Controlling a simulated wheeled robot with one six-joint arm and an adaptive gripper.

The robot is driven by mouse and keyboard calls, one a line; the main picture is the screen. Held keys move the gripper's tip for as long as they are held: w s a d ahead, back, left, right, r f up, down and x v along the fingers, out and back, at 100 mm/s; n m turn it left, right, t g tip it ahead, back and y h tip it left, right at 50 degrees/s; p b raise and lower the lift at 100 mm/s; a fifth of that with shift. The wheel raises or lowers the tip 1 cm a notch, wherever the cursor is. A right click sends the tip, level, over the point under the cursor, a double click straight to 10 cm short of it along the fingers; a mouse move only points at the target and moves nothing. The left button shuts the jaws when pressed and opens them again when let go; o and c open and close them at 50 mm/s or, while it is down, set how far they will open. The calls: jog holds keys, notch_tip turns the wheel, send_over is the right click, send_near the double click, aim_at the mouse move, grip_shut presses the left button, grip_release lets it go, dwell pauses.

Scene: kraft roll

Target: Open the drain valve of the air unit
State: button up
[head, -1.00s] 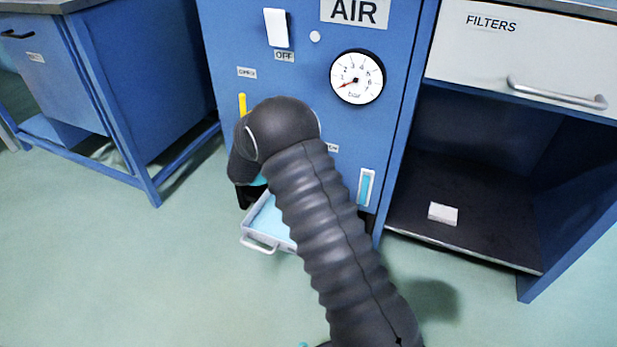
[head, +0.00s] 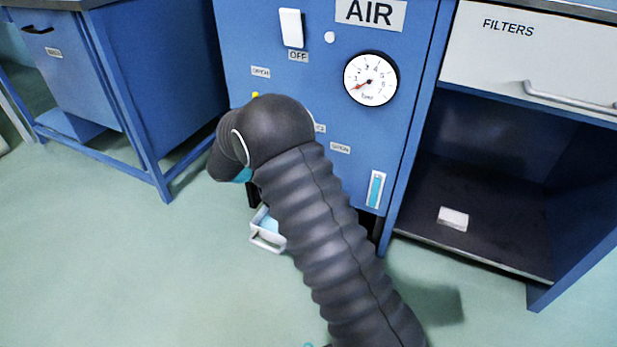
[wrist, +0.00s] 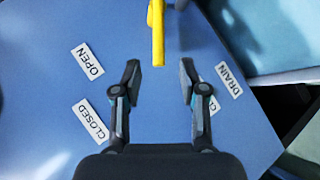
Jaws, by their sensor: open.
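The blue air unit (head: 335,125) stands ahead with an AIR sign. A yellow valve lever (wrist: 157,32) shows at the top of the wrist view, its end just beyond and between my fingertips. In the head view only its tip (head: 255,95) shows above my arm. My gripper (wrist: 159,75) is open and empty, fingers on either side of the lever's line, not touching it. Labels OPEN (wrist: 87,62) and CLOSED (wrist: 90,120) lie left, DRAIN (wrist: 229,80) right; another label is partly hidden by the right finger. My arm hides the gripper in the head view.
A pale tray (head: 268,232) with a handle sticks out below the unit, partly behind my arm. A gauge (head: 371,78) and a white switch (head: 291,28) marked OFF are on the panel. A FILTERS cabinet (head: 530,50) stands right, a blue bench (head: 150,90) left. Floor is clear in front.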

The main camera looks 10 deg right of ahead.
jog(key=v, duration=0.3)
jog(key=shift+s+a+r, duration=0.1)
jog(key=shift+a+r, duration=0.05)
jog(key=shift+a, duration=0.15)
dwell(0.3)
